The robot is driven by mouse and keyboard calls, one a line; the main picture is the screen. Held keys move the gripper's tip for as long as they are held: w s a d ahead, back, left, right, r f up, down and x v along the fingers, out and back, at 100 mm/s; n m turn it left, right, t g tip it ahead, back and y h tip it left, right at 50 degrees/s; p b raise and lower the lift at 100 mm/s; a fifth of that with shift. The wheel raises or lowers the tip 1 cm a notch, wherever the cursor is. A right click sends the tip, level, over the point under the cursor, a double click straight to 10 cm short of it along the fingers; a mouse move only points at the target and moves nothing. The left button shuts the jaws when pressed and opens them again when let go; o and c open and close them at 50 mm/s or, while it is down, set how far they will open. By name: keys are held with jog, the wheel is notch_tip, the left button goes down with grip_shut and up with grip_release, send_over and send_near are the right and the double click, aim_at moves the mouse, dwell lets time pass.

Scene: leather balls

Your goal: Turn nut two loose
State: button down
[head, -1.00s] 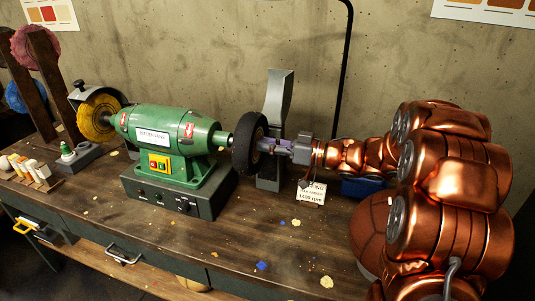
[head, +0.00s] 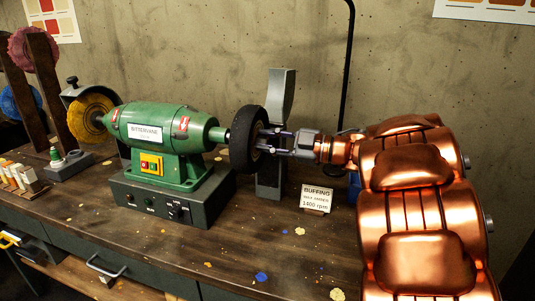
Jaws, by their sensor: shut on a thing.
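The green bench grinder (head: 160,133) stands on the workbench with a dark wheel (head: 243,140) on its right spindle. My gripper (head: 272,142) reaches in from the right, level with the spindle, its fingertips at the outer face of the dark wheel's hub. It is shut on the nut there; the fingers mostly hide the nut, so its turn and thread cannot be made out. On the left spindle is a yellow wheel (head: 92,116) under a guard; I cannot see a nut clearly there.
A grey upright bracket (head: 277,95) stands behind the dark wheel. A small buffing sign (head: 316,198) stands below my wrist. The workbench (head: 215,255) is mostly clear in front, with scattered yellow and blue crumbs. Small bottles (head: 22,176) stand at left.

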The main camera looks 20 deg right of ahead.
jog(key=shift+f+n+b, duration=0.25)
jog(key=shift+n+b, duration=0.75)
jog(key=shift+b, duration=0.05)
jog(key=shift+s+r+n+b, duration=0.1)
jog(key=shift+n+b, duration=0.45)
jog(key=shift+n, duration=0.05)
jog(key=shift+a, duration=0.1)
jog(key=c, duration=0.9)
grip_release()
jog(key=shift+r, duration=0.1)
jog(key=shift+c, duration=0.2)
notch_tip(320, 180, up, 10)
